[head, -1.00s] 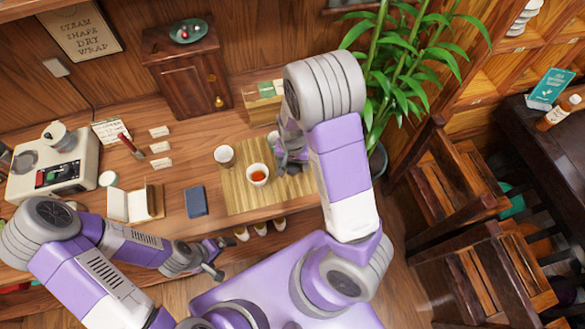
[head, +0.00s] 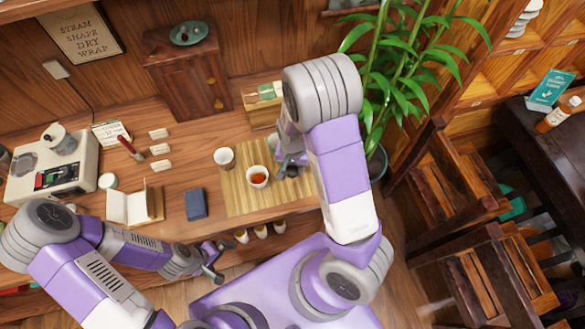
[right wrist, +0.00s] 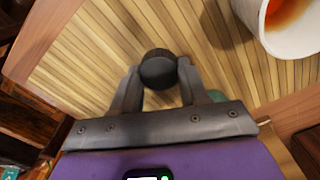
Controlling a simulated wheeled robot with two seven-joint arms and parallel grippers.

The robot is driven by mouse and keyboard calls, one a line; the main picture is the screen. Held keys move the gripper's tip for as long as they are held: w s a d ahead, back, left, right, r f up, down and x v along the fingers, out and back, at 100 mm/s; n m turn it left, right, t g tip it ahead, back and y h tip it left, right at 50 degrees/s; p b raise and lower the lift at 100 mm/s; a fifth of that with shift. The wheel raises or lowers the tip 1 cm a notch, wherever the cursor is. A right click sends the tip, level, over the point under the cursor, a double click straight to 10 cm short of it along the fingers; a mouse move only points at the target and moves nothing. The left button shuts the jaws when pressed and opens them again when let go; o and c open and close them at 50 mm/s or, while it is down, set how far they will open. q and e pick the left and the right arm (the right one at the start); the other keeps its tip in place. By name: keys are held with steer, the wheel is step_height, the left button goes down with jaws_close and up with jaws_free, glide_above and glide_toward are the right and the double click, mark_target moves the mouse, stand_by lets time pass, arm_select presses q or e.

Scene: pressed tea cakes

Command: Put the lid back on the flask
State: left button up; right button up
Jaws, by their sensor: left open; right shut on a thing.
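My right gripper (right wrist: 158,70) is shut on a small dark round piece (right wrist: 158,68), which looks like the lid. It is over the slatted bamboo mat (right wrist: 100,50); I cannot tell its height above the mat. In the head view my right gripper (head: 290,165) is at the mat's right part, right of the tea cup, partly covered by my own arm. I cannot make out the flask in either view; it may be hidden by the gripper or arm. My left gripper (head: 219,262) is open and empty, in front of the counter's near edge.
A plant (head: 405,70) stands behind right. Several small cups (head: 261,231) sit below the counter's front edge.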

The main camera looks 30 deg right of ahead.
mark_target(293, 169)
steer(key=shift+r, duration=0.1)
arm_select(q)
step_height(293, 169, up, 3)
steer(key=p, duration=0.3)
arm_select(e)
step_height(293, 169, up, 10)
arm_select(q)
steer(key=shift+c, duration=0.5)
